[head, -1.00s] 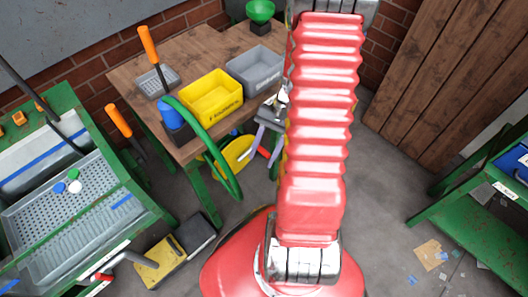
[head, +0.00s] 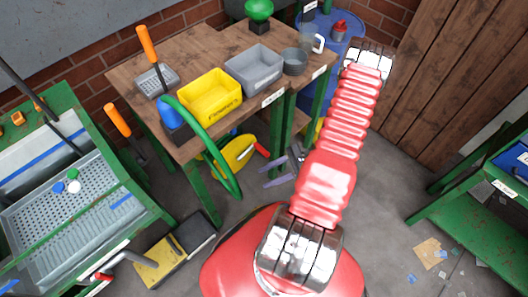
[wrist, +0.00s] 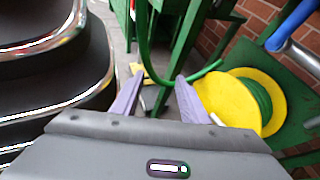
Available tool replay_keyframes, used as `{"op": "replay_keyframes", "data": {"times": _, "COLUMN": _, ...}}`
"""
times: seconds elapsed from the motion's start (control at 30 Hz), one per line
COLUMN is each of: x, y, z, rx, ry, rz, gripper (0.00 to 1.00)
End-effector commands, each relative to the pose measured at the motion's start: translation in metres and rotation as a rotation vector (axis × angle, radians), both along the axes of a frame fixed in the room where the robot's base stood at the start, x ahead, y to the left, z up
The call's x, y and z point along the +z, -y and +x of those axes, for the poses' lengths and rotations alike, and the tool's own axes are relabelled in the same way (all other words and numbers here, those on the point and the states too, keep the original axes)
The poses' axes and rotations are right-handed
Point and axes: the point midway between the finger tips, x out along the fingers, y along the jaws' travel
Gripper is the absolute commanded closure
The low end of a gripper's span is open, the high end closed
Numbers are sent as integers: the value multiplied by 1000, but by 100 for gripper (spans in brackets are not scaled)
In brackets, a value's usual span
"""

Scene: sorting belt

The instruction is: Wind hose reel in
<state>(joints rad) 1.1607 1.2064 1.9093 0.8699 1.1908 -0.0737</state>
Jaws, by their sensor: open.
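The hose reel is a yellow disc (head: 238,152) under the table's front edge; it also shows at the right of the wrist view (wrist: 228,98), with green hose (wrist: 258,102) wound at its hub. A thin handle with a red grip (head: 262,150) sticks out from the reel toward the right. Green hose (head: 222,172) hangs in a loop from the table top to beside the reel. My gripper (head: 268,174) has its purple fingers apart and empty, right of the reel and slightly below the handle. In the wrist view the gripper (wrist: 156,84) has nothing between its fingers.
The wooden table (head: 190,62) carries a yellow bin (head: 212,110), a grey bin (head: 254,82) and a blue-topped holder (head: 170,115). Its green legs (head: 200,190) flank the reel. A yellow-and-black box (head: 175,250) lies on the floor.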

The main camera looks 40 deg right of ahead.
Motion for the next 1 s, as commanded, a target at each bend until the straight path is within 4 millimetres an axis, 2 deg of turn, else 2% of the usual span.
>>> {"op": "replay_keyframes", "data": {"times": 0.03, "x": -11, "y": 0, "z": -2, "rx": -43, "ry": -2, "rz": 32, "gripper": 60}}
{"op": "replay_keyframes", "data": {"times": 0.47, "x": -92, "y": 10, "z": 3, "rx": -439, "ry": 26, "rz": 243, "gripper": 60}}
{"op": "replay_keyframes", "data": {"times": 0.67, "x": -130, "y": 23, "z": 8, "rx": -644, "ry": 62, "rz": 316, "gripper": 60}}
{"op": "replay_keyframes", "data": {"times": 0.87, "x": -161, "y": 52, "z": 14, "rx": -858, "ry": 130, "rz": 349, "gripper": 60}}
{"op": "replay_keyframes", "data": {"times": 1.0, "x": -167, "y": 88, "z": 20, "rx": -987, "ry": 204, "rz": 334, "gripper": 60}}
